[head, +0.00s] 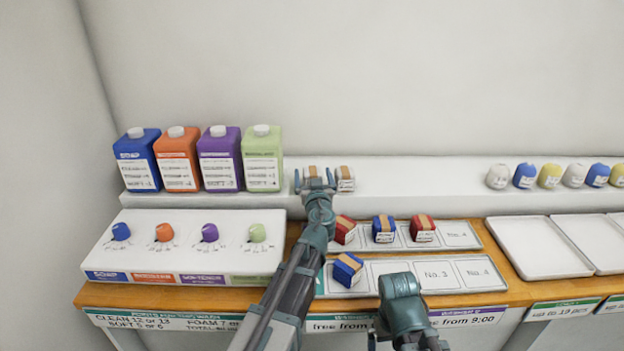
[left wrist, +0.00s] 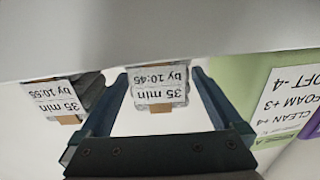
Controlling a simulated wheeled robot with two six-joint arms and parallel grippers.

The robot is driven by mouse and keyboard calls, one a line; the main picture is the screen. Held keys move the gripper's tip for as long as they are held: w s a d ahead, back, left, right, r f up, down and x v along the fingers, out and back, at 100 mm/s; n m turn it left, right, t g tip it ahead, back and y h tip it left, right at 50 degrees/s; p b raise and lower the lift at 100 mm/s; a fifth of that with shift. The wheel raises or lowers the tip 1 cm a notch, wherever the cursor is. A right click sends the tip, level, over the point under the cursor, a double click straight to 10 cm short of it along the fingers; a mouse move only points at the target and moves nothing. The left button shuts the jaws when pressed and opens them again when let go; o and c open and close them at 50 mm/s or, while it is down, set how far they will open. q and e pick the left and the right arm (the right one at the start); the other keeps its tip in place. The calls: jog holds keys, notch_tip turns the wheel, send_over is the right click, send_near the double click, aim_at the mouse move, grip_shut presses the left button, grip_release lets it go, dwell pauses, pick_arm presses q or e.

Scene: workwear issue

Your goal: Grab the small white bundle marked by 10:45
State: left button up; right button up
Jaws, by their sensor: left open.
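The small white bundle marked "35 min by 10:45" (left wrist: 160,88) has a tan band and stands on the raised white shelf (head: 420,180). In the head view the bundle (head: 312,172) is partly hidden by my left gripper (head: 315,180). The left gripper is open, with one finger on each side of the bundle in the left wrist view (left wrist: 162,85); I cannot tell whether they touch it. A similar bundle marked "by 10:55" (left wrist: 55,98) stands just outside the fingers, to the right in the head view (head: 345,178). My right gripper's jaws do not show.
Blue, orange, purple and green jugs (head: 262,160) stand left of the gripper. Red and blue bundles (head: 384,228) lie on numbered trays (head: 458,234) below the shelf. Empty white trays (head: 540,246) lie at right. Several small bundles (head: 550,175) stand on the shelf's right end.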

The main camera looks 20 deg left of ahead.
aim_at(313, 171)
pick_arm(q)
jog(key=c, duration=1.4)
jog(key=shift+r, duration=0.15)
notch_tip(313, 171, up, 10)
jog(key=p, duration=1)
